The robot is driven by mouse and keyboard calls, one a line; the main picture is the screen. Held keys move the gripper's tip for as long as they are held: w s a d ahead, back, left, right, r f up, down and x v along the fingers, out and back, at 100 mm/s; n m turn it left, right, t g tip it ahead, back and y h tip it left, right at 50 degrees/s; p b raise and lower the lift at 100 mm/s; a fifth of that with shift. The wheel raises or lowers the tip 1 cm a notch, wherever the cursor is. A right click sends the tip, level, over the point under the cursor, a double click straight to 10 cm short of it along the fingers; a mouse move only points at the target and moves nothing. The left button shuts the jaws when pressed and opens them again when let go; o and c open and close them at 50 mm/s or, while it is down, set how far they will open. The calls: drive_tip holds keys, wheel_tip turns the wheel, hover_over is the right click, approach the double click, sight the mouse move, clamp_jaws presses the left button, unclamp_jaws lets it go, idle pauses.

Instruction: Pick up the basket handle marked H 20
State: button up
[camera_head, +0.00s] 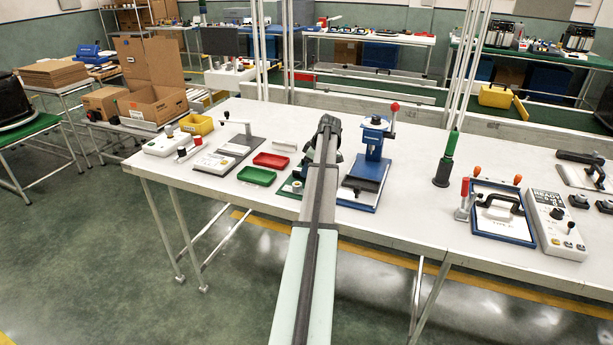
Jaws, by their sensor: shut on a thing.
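I cannot make out a basket handle marked H 20, a fryer or a conveyor. My arm reaches up from the bottom edge to the middle of the white workbench (420,222). Its far end is a dark joint beside a blue hand press, and the arm hides what lies behind and below it. My gripper's fingertips cannot be seen, nor anything between them. A black arched handle (500,200) stands on a blue-framed panel at the right; its lettering is too small to read surely. Another black handle (579,157) lies at the far right.
The blue press (371,145) with a red-knobbed lever stands just right of my arm. Green (257,176) and red (271,160) trays lie left of it. A black-and-green upright tool (445,162) and a white control box (556,228) stand right.

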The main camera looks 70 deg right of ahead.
drive_tip(key=c, duration=0.5)
